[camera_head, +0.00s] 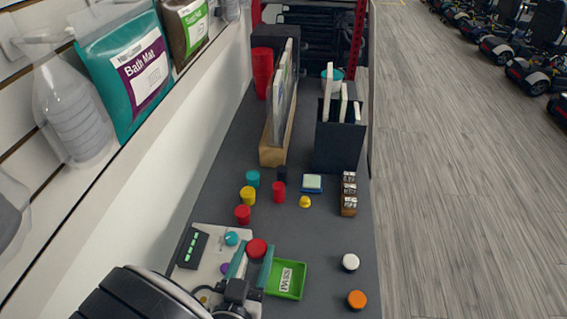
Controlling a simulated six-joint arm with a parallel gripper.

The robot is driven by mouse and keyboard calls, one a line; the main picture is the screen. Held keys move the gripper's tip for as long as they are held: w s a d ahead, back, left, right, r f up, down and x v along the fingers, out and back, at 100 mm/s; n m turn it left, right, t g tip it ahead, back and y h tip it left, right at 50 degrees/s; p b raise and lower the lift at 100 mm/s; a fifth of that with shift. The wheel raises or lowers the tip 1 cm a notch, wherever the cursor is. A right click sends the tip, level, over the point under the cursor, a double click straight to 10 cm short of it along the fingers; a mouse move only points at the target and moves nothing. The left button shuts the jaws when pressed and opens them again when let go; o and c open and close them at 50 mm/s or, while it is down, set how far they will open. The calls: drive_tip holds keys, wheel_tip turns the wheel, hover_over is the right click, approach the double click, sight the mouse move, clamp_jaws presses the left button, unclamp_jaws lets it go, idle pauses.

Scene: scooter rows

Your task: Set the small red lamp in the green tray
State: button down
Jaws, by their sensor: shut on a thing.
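My gripper (254,257) is at the bottom middle, its teal fingers shut on a round red lamp (257,248). The red lamp shows its domed top between the fingertips; its lower part is hidden. The green tray (300,287) lies just to the right of and below the fingers in the picture. It is shallow and square, with a white label reading PASS inside. No lamp is visible in the tray, though my right finger is close to its left edge.
A pale panel (207,271) with a dark display (193,247) and coloured knobs sits left of my gripper. Red, yellow and teal pieces stand beyond. A white cap (350,262) and an orange cap (357,299) stand right of the tray. Clear bench lies between.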

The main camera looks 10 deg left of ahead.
drive_tip(key=w+d+r+m+h, duration=0.1)
drive_tip(key=w+d+r+h, duration=0.1)
drive_tip(key=w+d+r, duration=0.65)
drive_tip(key=w+d+r+m+h, duration=0.1)
drive_tip(key=w+d+r+m, duration=0.15)
drive_tip(key=d+r, duration=1.1)
drive_tip(key=s+a+f+n, duration=0.2)
drive_tip(key=a+f, duration=1.1)
drive_tip(key=a, duration=0.2)
drive_tip(key=s+a+f+y, duration=0.1)
drive_tip(key=s+a+f, duration=0.1)
drive_tip(key=s+f, duration=0.1)
drive_tip(key=s+a+f+n+y, duration=0.1)
drive_tip(key=s+a+f, duration=0.2)
drive_tip(key=s, duration=0.1)
drive_tip(key=s+a+f+n+y, duration=0.1)
drive_tip(key=s+a+f+y, duration=0.1)
drive_tip(key=s+a+f, duration=0.1)
drive_tip(key=shift+s+f, duration=0.45)
drive_tip(key=shift+f, duration=0.1)
drive_tip(key=s+a+f, duration=0.1)
drive_tip(key=a+f, duration=0.1)
drive_tip(key=a, duration=0.1)
drive_tip(key=s+a+f, duration=0.2)
drive_tip(key=a, duration=0.2)
drive_tip(key=s+a+f, duration=0.1)
drive_tip(key=a+f, duration=0.2)
drive_tip(key=shift+s+a, duration=0.3)
drive_tip(key=shift+s, duration=0.05)
drive_tip(key=shift+f, duration=1.8)
